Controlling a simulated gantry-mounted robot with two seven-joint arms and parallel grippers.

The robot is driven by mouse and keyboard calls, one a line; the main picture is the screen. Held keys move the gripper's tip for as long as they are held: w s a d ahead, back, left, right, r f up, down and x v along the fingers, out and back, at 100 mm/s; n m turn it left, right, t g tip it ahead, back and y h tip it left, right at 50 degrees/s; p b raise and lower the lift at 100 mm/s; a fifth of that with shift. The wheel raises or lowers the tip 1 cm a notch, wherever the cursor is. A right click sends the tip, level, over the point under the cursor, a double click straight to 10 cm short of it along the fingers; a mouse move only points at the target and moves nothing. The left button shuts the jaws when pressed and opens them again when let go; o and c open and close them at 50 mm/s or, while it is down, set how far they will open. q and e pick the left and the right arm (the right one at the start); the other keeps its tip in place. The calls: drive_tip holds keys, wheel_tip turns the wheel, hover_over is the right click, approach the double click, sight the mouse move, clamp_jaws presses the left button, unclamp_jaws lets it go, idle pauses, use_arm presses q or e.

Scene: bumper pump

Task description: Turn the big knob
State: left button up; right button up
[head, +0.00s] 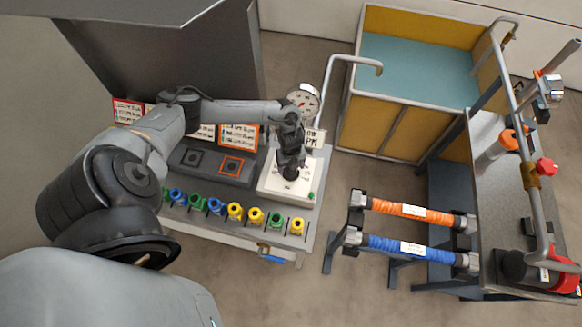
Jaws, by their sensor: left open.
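My left arm reaches in from the left, and my left gripper (290,165) points down over the white panel (300,190) on the pump bench. The gripper is open. A dark round shape, which looks like the big knob (290,174), sits on the panel directly under the fingertips. The gripper mostly hides it, and I cannot tell whether the fingers touch it or stand around it. My right gripper is not in view.
A pressure gauge (303,99) and a bent metal pipe (326,75) stand behind the panel. Several coloured fittings (235,211) line the bench front. Orange (405,209) and blue (400,246) hoses lie on a rack to the right. A yellow-walled tank (395,127) stands behind.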

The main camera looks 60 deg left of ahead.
use_arm(q)
wheel_tip(320, 180, up, 10)
drive_tip(key=shift+f, duration=0.25)
idle(0.5)
